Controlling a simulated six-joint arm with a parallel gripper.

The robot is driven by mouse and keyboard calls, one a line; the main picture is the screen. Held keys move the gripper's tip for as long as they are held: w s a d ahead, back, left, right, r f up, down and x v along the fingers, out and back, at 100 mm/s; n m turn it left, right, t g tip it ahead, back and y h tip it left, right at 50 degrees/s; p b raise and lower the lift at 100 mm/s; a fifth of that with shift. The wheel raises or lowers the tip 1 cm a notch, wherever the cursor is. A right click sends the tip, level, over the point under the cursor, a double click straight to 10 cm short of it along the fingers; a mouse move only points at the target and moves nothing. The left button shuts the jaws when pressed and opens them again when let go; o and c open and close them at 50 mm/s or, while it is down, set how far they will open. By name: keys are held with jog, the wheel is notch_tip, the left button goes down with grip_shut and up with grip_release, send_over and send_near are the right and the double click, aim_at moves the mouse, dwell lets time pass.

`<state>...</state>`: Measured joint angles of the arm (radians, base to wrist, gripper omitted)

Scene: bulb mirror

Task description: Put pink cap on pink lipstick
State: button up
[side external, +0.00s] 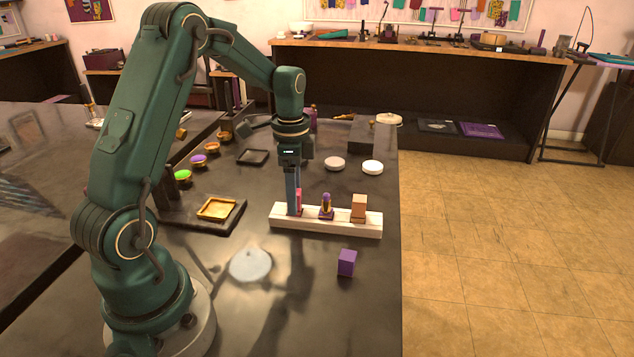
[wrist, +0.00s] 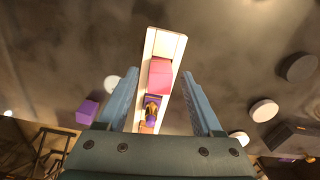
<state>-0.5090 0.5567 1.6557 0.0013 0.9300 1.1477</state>
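A pink boxy piece (side external: 299,199), which looks like the pink cap, stands upright at the left end of the pale holder (side external: 334,224). Any pink lipstick under it is hidden, and I cannot tell how it is seated. The pink piece (wrist: 160,75) also shows in the wrist view, between the fingers. My gripper (side external: 293,212) points straight down around it. In the wrist view my gripper (wrist: 160,73) has its fingers spread, with a visible gap on each side of the pink piece.
A bare purple lipstick (side external: 326,207) stands mid-holder, beside an orange capped one (side external: 358,207) at the right end. A purple cap (side external: 347,262) lies on the table in front. White discs (side external: 372,167) and a gold tray (side external: 217,208) stand nearby.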

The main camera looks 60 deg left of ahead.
jog(key=shift+r, duration=2.6)
jog(key=s+d+r+m+t, duration=0.1)
jog(key=s+d+r+t, duration=0.2)
jog(key=d+r, duration=0.6)
jog(key=s+d+f+n+t, duration=0.2)
jog(key=s+d+f+n, duration=0.1)
jog(key=s+d+n, duration=0.3)
jog(key=s+n, duration=0.2)
jog(key=s, duration=0.2)
jog(key=shift+d+t, duration=0.3)
